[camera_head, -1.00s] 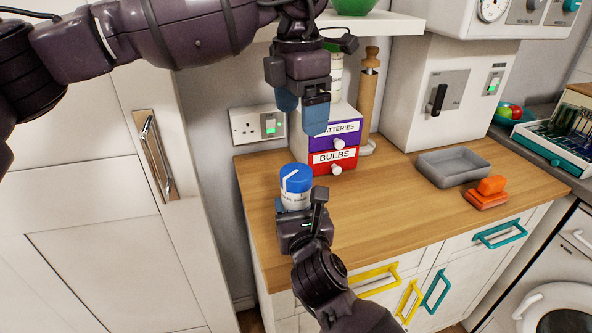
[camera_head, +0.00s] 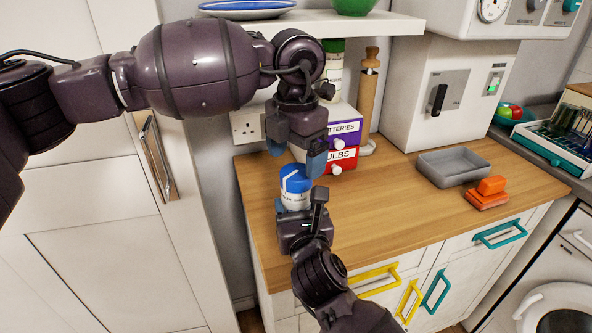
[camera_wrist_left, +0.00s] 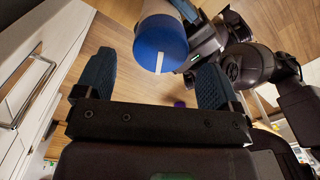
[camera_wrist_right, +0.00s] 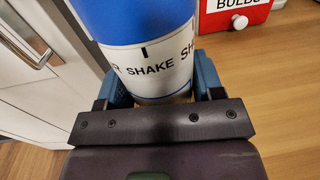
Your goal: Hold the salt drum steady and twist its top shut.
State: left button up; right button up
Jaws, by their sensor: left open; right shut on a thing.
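The salt drum (camera_head: 295,201) is a white cylinder with a blue top (camera_head: 295,178) that bears a white line. It stands upright on the wooden counter near its left end. My right gripper (camera_wrist_right: 155,92) is shut on the drum's white body, below the top; the word SHAKE and a black mark show in the right wrist view. My left gripper (camera_head: 296,158) is open and empty, just above the blue top. In the left wrist view the blue top (camera_wrist_left: 160,45) lies beyond and between the open fingers, apart from them.
A small drawer unit (camera_head: 343,145) labelled BATTERIES and BULBS stands close behind the drum, partly hidden by my left gripper. A shelf (camera_head: 330,22) hangs above. A grey tray (camera_head: 453,167) and an orange object (camera_head: 487,193) lie to the right. The counter's middle (camera_head: 390,205) is clear.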

aim_at(296, 171)
pick_arm(q)
jog(key=shift+f, duration=1.8)
jog(key=c, duration=0.9)
